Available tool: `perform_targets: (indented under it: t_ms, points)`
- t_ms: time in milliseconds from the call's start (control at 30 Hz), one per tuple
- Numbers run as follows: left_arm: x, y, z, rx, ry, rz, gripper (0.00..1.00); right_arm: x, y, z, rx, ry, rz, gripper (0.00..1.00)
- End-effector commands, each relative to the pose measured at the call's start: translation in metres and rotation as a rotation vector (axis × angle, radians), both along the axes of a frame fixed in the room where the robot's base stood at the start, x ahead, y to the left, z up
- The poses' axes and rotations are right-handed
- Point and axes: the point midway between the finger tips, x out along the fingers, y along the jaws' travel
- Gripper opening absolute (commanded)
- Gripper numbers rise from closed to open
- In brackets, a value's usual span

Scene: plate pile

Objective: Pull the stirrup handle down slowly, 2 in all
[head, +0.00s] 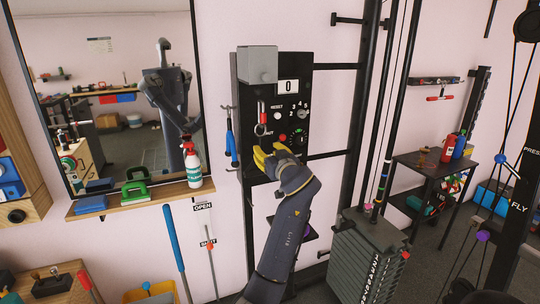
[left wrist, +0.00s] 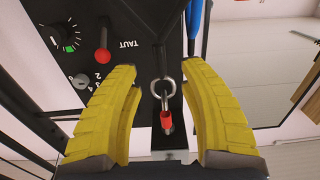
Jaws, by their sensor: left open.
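The stirrup handle hangs on the dark wall panel (head: 308,100); its black upper part (left wrist: 160,48) shows below a metal ring (left wrist: 165,88) in the left wrist view, which is upside down. The ring (head: 260,130) hangs from a red-ended piece (head: 262,107) in the head view. My left gripper (head: 271,153) has its yellow fingers at the panel just below the ring. The fingers are open, one on each side of the ring and red piece in the wrist view. The handle's lower part is hidden by my gripper. My right gripper is not in view.
The panel's display (head: 288,87) reads 0. A red ball knob (left wrist: 102,56) and a dial sit beside the handle. A blue-handled tool (head: 231,143) hangs left of the panel. A weight stack (head: 365,262) and upright posts stand to the right. A mirror shelf (head: 140,198) holds a spray bottle.

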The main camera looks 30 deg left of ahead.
Motion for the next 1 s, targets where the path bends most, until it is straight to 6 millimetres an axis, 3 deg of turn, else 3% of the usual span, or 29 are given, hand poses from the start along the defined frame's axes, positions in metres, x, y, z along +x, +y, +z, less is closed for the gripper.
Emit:
perform_targets:
  t_ms: [600, 1000]
  points:
    - [0.029, 0.039, 0.000, 0.001, 0.001, 0.001, 0.43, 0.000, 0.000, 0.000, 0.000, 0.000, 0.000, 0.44]
    - [0.037, 0.050, 0.000, 0.001, 0.001, 0.000, 0.43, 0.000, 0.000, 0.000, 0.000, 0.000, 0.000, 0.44]
